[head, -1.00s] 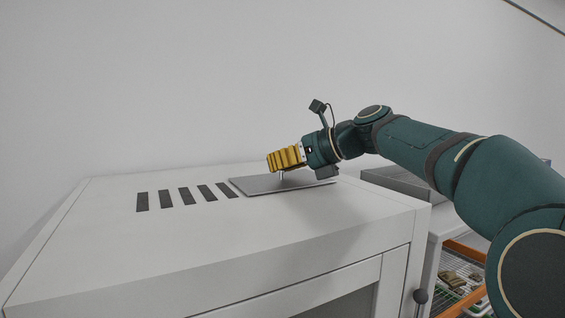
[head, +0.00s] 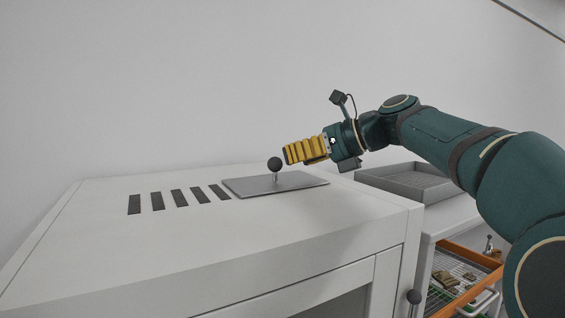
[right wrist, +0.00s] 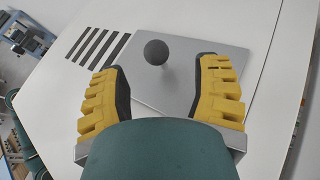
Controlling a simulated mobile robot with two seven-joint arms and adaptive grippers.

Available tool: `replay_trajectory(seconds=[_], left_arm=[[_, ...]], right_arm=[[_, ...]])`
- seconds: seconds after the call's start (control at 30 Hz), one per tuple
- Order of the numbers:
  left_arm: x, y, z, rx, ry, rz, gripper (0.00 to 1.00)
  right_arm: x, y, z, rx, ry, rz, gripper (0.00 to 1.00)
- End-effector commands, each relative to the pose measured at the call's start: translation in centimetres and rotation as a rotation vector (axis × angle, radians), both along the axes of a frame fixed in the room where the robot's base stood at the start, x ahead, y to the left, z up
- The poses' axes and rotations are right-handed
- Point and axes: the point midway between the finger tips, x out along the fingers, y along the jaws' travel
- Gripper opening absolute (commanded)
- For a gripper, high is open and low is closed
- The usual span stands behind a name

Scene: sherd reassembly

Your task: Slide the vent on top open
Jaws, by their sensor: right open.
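The vent is a flat grey sliding plate (head: 300,183) on top of the white cabinet (head: 190,240), with a dark ball knob (head: 275,164) on a short stem. Several dark slots (head: 177,198) lie uncovered in the cabinet top to the left of the plate. My right gripper (head: 287,155) is just right of the knob and apart from it, above the plate. In the right wrist view its yellow fingers (right wrist: 160,90) are spread open and empty, with the knob (right wrist: 156,52) beyond the fingertips. My left gripper is not in view.
A grey tray (head: 405,181) stands on a lower white surface to the right of the cabinet. Below it is an orange-framed rack (head: 470,262) with several small brown pieces. A dark knob (head: 414,297) sits on the cabinet's front. A bare wall stands behind.

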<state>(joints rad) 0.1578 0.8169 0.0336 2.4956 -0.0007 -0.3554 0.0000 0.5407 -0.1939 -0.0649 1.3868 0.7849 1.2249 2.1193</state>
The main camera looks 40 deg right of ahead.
Motion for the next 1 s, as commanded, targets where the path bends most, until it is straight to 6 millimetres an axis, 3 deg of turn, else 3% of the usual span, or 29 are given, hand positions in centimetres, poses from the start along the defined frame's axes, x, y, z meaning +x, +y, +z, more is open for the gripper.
replay_trajectory(seconds=[0.2,0.4,1.0], left_arm=[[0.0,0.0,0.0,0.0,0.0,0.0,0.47],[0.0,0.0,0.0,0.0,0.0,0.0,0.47],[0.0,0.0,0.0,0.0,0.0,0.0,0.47]], right_arm=[[-3.6,-1.7,1.6,0.0,-0.003,-0.002,0.63],[-5.3,-2.5,2.4,0.0,-0.002,-0.002,0.63],[-5.7,-2.7,2.5,0.0,-0.001,-0.001,0.63]])
